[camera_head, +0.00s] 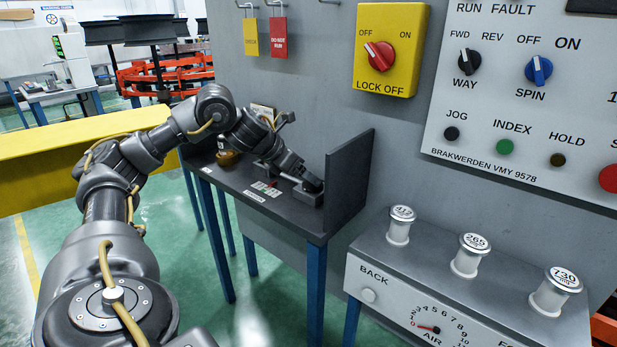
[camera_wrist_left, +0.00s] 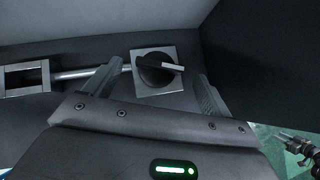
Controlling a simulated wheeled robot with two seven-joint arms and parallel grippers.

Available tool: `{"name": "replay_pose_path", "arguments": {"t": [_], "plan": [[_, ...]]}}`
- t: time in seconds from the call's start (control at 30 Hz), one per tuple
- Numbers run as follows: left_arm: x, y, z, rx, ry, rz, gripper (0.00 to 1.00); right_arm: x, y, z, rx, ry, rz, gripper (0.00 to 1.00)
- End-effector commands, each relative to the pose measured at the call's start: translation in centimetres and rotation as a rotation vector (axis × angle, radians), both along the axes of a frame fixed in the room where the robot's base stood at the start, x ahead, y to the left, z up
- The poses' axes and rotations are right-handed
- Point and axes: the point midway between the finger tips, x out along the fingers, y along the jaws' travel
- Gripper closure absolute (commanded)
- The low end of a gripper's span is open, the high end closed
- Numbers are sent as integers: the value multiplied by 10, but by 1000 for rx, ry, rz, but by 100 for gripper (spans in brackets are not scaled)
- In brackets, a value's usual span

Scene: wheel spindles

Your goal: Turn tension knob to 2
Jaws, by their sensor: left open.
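A round black knob (camera_wrist_left: 157,70) with a pale-edged pointer bar sits on a square metal plate (camera_wrist_left: 153,88) in the left wrist view. The bar points to the right. I see no numbers around it, so its setting cannot be read. My left gripper (camera_wrist_left: 156,80) is open, with one finger on each side of the knob and gaps visible between. In the head view the left gripper (camera_head: 309,186) is over the right end of the dark shelf (camera_head: 250,192), where the arm hides most of the knob.
A metal rod (camera_wrist_left: 88,73) runs from the plate to a square frame (camera_wrist_left: 25,75). An upright dark panel (camera_head: 348,180) closes the shelf's right end. A brown object (camera_head: 227,158) stands at the shelf's left. Three labelled spools (camera_head: 401,226) stand on the grey cabinet.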

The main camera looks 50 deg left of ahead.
Motion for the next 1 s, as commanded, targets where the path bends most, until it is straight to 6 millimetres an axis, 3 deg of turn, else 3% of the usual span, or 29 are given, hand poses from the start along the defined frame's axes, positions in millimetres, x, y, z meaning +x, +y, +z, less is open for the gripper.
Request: {"name": "replay_pose_path", "arguments": {"t": [0.2,0.57,0.9,1.0], "plan": [[16,-3,-17,0,1,1,16,0,0,6,0,-6,-1,64],[18,-4,-20,0,0,1,16,-1,0,11,1,-11,-1,64],[18,-4,-20,0,0,1,61,-2,-1,8,0,-6,-1,64],[18,-4,-19,1,2,9,61,-1,-1,10,-1,-7,0,64]]}}
